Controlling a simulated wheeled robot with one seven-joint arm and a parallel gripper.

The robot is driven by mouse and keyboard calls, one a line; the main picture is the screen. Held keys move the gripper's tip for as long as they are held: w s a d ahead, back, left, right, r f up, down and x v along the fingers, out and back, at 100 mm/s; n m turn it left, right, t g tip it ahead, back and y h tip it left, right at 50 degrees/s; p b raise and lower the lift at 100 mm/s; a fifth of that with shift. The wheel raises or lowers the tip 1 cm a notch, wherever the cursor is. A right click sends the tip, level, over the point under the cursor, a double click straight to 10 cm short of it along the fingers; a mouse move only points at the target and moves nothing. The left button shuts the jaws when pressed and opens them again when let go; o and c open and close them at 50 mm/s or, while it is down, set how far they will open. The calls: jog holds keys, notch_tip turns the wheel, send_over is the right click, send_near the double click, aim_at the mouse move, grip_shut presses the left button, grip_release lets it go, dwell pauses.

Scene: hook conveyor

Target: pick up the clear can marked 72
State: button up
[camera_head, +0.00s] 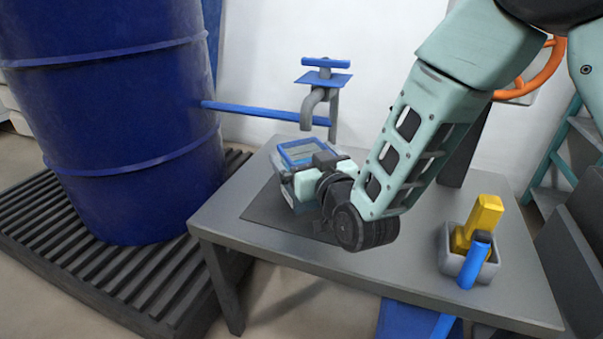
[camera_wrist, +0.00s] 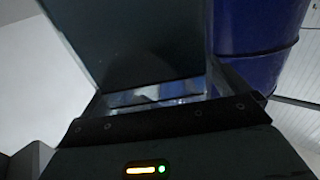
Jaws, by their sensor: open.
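The clear can (camera_head: 298,152) has a blue rim and stands on a dark mat on the grey table, below the tap. Its number cannot be read from here. My gripper (camera_head: 308,176) is at the can's near side, and its front parts hide part of the can. The jaws are open; whether they touch the can cannot be told. In the wrist view, a dark surface fills the middle and a pale, see-through strip shows low in the centre, too close to make out clearly.
A blue drum (camera_head: 120,110) stands on a ribbed pallet (camera_head: 110,285) at the left. The tap (camera_head: 322,90) with a blue handle rises behind the can. A small grey box (camera_head: 452,262) with yellow and blue items sits on the table (camera_head: 400,262) at the right.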

jog(key=c, duration=1.8)
jog(key=shift+r, duration=0.1)
jog(key=shift+c, duration=1.4)
jog(key=shift+r, duration=0.1)
